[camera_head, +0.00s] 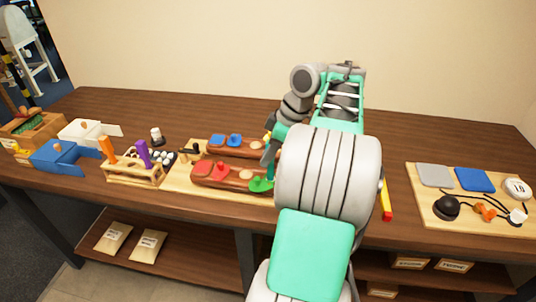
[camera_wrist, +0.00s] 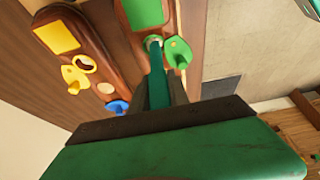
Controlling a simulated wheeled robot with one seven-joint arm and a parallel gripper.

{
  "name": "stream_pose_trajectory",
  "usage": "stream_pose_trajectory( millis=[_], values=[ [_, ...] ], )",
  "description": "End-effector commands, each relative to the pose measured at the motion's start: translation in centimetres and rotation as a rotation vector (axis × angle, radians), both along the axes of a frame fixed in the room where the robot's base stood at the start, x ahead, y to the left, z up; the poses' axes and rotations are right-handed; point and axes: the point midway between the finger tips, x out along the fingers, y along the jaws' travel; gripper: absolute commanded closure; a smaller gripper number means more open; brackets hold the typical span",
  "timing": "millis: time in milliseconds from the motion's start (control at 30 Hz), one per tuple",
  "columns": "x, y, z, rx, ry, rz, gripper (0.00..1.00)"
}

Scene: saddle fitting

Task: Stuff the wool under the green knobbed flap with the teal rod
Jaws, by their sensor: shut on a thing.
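My gripper (camera_head: 270,151) is shut on the teal rod (camera_wrist: 158,84) and points down over the front brown wooden form (camera_head: 212,180). The rod (camera_head: 271,170) reaches down beside the green knobbed flap (camera_head: 261,185). In the wrist view the rod's far end is at a small pale-rimmed opening, and the green knobbed flap (camera_wrist: 178,53) lies right beside it, swung to one side. A pale bit around the rod's tip (camera_wrist: 153,40) may be wool; I cannot tell. The gripper's fingers are partly hidden behind its green body in the wrist view.
A second wooden form with blue flaps (camera_head: 235,142) lies behind, on the same board. A wooden rack (camera_head: 135,173) with orange and purple handles and a blue box (camera_head: 62,156) stand at left. A board with pads (camera_head: 420,205) lies at right. My arm hides the table's middle.

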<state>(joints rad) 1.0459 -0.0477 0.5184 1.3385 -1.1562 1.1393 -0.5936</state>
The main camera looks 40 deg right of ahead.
Motion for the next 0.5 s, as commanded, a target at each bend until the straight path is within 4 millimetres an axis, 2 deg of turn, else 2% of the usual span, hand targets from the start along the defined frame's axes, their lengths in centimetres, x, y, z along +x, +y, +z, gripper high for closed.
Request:
stream_pose_trajectory(
  millis=[500],
  values=[
    [0.01, -0.01, -0.52, -0.001, -0.001, 0.0, 1.0]
  ],
)
